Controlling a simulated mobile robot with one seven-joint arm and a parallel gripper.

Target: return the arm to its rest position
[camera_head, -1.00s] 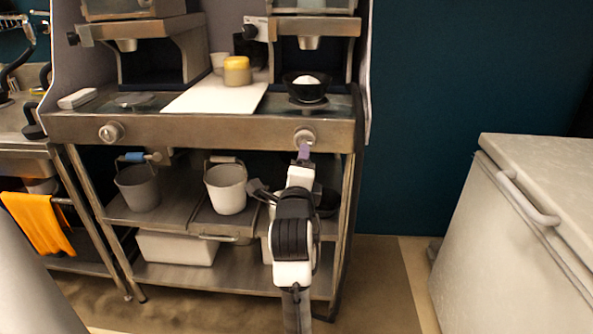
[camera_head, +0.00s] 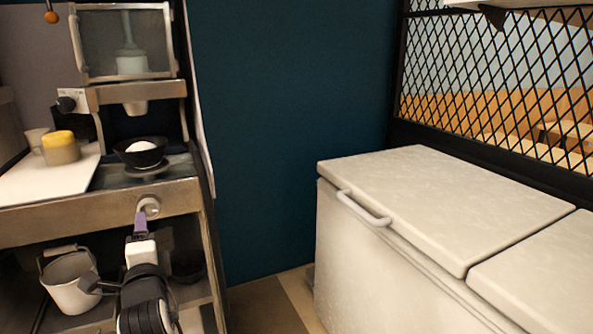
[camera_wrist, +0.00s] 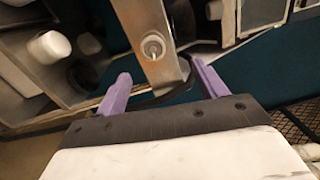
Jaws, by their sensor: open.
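My gripper (camera_head: 139,222) is in the lower left of the head view, in front of the metal counter (camera_head: 100,205) and just below its round knob (camera_head: 149,206). In the wrist view my gripper (camera_wrist: 163,82) shows two purple fingers spread wide with nothing between them. The knob (camera_wrist: 153,46) and the counter's front edge (camera_wrist: 143,20) lie beyond the fingers. I cannot tell the exact distance to the counter.
A black bowl with a white item (camera_head: 140,152) and a yellow-lidded jar (camera_head: 60,148) stand on the counter. A white bucket (camera_head: 70,282) is on the shelf below. A white chest freezer (camera_head: 380,260) stands at right. Floor (camera_head: 265,308) shows between counter and freezer.

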